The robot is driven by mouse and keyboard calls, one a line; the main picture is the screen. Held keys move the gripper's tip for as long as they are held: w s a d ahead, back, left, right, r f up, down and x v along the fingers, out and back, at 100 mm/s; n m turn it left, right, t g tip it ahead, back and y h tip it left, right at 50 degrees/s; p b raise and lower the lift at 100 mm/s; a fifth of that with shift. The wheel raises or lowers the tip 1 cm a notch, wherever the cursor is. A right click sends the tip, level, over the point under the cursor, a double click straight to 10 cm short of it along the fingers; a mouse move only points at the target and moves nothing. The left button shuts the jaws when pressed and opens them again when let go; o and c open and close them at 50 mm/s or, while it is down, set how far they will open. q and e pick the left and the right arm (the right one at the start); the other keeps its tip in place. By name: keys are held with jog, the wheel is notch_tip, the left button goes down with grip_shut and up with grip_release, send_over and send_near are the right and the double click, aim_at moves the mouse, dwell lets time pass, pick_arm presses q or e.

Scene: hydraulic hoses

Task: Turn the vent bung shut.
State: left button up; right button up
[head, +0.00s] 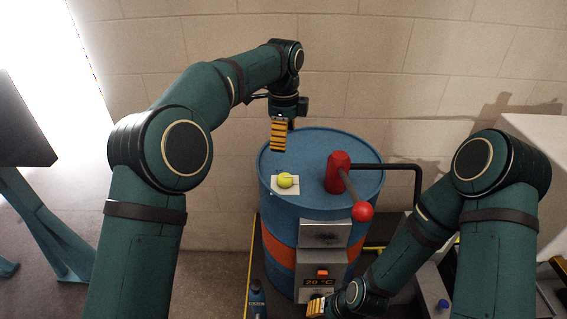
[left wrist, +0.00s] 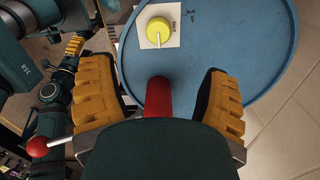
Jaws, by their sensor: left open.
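The vent bung (head: 285,180) is a yellow round knob on a white label plate (head: 292,190) at the left front of the blue drum's lid (head: 310,148). In the left wrist view the bung (left wrist: 159,32) shows a pale line from its middle to its edge. My left gripper (head: 278,149) is above the lid, behind the bung, pointing down and apart from it. In the left wrist view its fingers (left wrist: 160,88) stand wide open with nothing held, and the bung lies beyond them. My right gripper (head: 316,308) is low by the drum's front; its finger gap is unclear.
A red hand pump (head: 338,172) with a red ball-ended lever (head: 362,211) and a black pipe (head: 400,168) stands on the lid, right of the bung. A panel reading 20 °C (head: 318,282) is on the drum's front. A small dark bottle (head: 257,300) stands lower left.

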aim_at(283, 177)
pick_arm(q)
notch_tip(283, 177, down, 14)
jog(key=shift+s+r+b, duration=0.15)
jog(key=shift+r+b, duration=0.05)
jog(key=shift+b, duration=0.95)
jog(key=c, duration=1.2)
